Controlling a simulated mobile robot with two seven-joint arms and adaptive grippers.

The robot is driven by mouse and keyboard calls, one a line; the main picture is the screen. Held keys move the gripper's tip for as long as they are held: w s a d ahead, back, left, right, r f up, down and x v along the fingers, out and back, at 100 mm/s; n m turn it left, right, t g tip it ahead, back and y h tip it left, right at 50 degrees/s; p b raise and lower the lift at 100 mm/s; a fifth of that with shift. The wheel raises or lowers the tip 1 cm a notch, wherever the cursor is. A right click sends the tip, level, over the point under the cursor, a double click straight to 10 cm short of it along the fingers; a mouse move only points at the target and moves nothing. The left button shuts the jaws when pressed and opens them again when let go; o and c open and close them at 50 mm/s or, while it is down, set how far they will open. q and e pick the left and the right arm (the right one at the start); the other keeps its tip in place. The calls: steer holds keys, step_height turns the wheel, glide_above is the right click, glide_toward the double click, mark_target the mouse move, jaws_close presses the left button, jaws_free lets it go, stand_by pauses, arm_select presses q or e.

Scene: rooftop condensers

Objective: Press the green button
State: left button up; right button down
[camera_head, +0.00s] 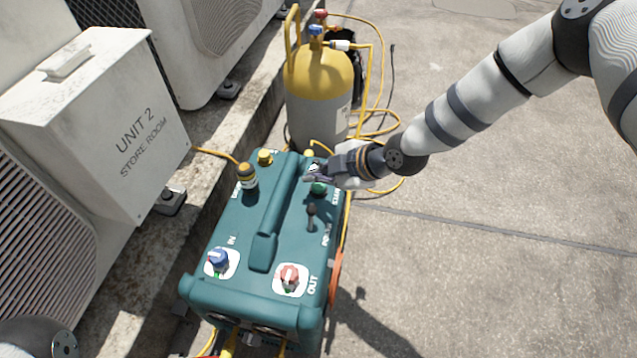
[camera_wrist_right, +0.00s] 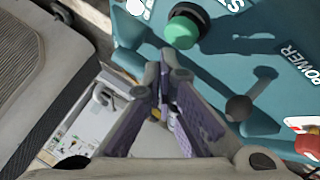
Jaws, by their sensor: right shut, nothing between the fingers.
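The green button (camera_head: 319,188) is a round cap on a dark collar on top of the teal machine (camera_head: 215,293), beside the START label. In the right wrist view the green button (camera_wrist_right: 182,31) shows whole, just beyond my fingertips. My right gripper (camera_head: 309,178) reaches in from the right, beside the button at the machine's far end. In the wrist view my right gripper (camera_wrist_right: 165,72) is shut and empty, its tips together. A gap shows between tips and button there; the exact height over the panel is hard to tell. My left gripper is not in view.
The machine top also has a black POWER toggle (camera_head: 311,215), a red OUT knob (camera_head: 289,275), a blue IN knob (camera_head: 218,257) and a raised handle (camera_head: 275,215). A yellow-topped cylinder (camera_head: 320,85) stands behind. The UNIT 2 box (camera_head: 100,120) is left. Open concrete lies right.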

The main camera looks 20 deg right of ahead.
mark_target(317, 188)
steer(key=shift+f, duration=0.1)
stand_by(0.4)
steer(key=shift+f, duration=0.35)
steer(key=shift+f+b, duration=0.55)
steer(key=shift+f, duration=0.25)
stand_by(0.8)
steer(key=shift+r+p, duration=0.75)
steer(key=shift+r, duration=0.5)
steer(key=shift+r+p, duration=1.65)
steer(key=shift+r, duration=0.95)
steer(key=shift+f, duration=0.1)
